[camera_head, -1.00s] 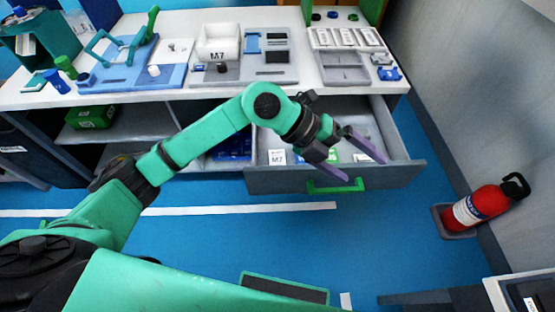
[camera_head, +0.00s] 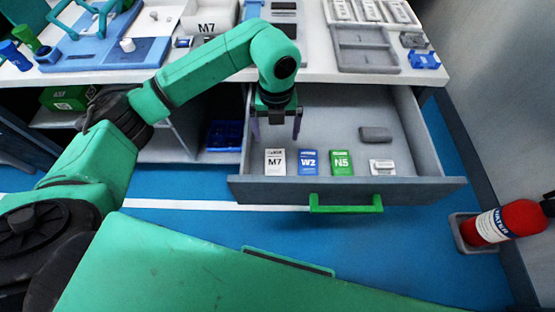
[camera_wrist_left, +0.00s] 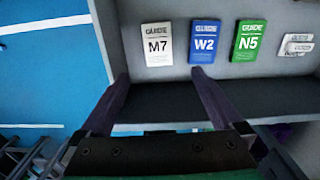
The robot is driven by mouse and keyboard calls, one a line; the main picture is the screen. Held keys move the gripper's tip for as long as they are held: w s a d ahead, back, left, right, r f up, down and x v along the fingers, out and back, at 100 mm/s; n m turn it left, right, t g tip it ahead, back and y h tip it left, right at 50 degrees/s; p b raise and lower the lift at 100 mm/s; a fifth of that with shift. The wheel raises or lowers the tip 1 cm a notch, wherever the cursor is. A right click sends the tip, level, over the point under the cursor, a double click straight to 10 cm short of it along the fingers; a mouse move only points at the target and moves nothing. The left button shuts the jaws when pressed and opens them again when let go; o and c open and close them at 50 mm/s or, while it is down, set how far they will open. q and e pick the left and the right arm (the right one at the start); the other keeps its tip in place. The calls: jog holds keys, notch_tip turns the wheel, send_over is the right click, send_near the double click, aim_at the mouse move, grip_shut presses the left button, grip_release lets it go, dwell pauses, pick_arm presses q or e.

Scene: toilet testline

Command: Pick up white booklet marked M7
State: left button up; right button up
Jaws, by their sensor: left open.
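The white booklet marked M7 (camera_head: 275,162) lies in the open grey drawer, near its front left corner. It also shows in the left wrist view (camera_wrist_left: 157,45), flat on the drawer floor and unobstructed. My left gripper (camera_head: 276,128) points down over the left side of the drawer, behind the booklet in the head view. Its purple fingers are apart with nothing between them. In the left wrist view the fingertips (camera_wrist_left: 160,77) are at the edge of the booklet's side of the picture, apart from it. My right gripper is not in view.
A blue W2 booklet (camera_head: 308,162) and a green N5 booklet (camera_head: 342,162) lie right of M7. A small white item (camera_head: 382,167) and a grey block (camera_head: 375,134) are farther right. The drawer front (camera_head: 410,190) has a green handle (camera_head: 345,204). The white worktop (camera_head: 310,62) overhangs behind.

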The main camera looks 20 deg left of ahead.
aim_at(275, 165)
pick_arm(q)
jog(key=f, duration=0.4)
jog(key=f+p, duration=0.1)
jog(key=f, duration=0.9)
jog(key=shift+s+a+f, duration=0.1)
jog(key=shift+s, duration=0.25)
jog(key=c, duration=1.3)
